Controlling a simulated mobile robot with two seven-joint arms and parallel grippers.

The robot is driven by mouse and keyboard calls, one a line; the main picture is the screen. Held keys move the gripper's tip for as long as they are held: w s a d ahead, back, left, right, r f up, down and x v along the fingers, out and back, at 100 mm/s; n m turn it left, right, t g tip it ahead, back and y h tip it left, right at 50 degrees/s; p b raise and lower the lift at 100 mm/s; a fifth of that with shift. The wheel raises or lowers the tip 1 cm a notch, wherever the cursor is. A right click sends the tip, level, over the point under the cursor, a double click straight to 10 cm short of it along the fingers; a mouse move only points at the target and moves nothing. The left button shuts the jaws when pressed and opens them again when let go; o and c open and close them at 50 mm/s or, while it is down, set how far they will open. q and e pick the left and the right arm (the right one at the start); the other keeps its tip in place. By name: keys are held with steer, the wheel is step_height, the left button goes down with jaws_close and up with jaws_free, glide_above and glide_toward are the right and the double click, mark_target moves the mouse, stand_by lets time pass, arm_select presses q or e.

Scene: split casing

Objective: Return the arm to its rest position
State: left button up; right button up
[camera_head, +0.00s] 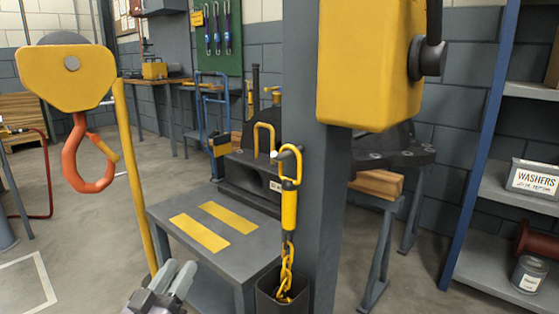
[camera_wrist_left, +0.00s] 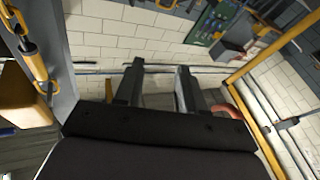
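My left gripper (camera_head: 173,274) shows at the bottom of the head view, in front of the low grey table with yellow stripes. In the left wrist view its two dark fingers (camera_wrist_left: 159,78) stand apart with nothing between them, so it is open and empty. My right gripper is not in view. An orange hook (camera_head: 90,155) hangs from a yellow hook block (camera_head: 66,75) at the upper left, apart from my gripper. A yellow pendant handle (camera_head: 289,205) hangs on the grey post (camera_head: 315,180), to the right of my gripper.
The grey step table (camera_head: 215,225) stands close beyond my left gripper. A yellow pole (camera_head: 135,175) rises left of it. A chain (camera_head: 286,272) drops into a dark bin by the post. Dark casing (camera_head: 395,150) sits behind. Shelves (camera_head: 500,190) stand right. Floor at left is open.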

arm_select(q)
steer(key=s+d+f+m+g+h, duration=0.1)
steer(key=s+d+f+g, duration=0.15)
steer(key=s, duration=0.35)
steer(key=s+d+f+m+g, duration=0.1)
steer(key=s+d+f+g, duration=0.2)
steer(key=s, duration=0.4)
steer(key=s+d+f+g+h, duration=0.1)
steer(key=s+d+f+g, duration=0.1)
steer(key=s+d, duration=0.3)
steer(key=s+a+r+g+y+p, duration=0.1)
steer(key=a+r+p, duration=0.4)
steer(key=p, duration=1.2)
steer(key=s+a+r+g+y+p, duration=0.1)
steer(key=s+a+r+y+p, duration=0.3)
steer(key=r+p, duration=0.6)
steer(key=s+a+p, duration=0.1)
steer(key=a+p, duration=0.1)
steer(key=p, duration=0.5)
steer(key=shift+s+r, duration=0.25)
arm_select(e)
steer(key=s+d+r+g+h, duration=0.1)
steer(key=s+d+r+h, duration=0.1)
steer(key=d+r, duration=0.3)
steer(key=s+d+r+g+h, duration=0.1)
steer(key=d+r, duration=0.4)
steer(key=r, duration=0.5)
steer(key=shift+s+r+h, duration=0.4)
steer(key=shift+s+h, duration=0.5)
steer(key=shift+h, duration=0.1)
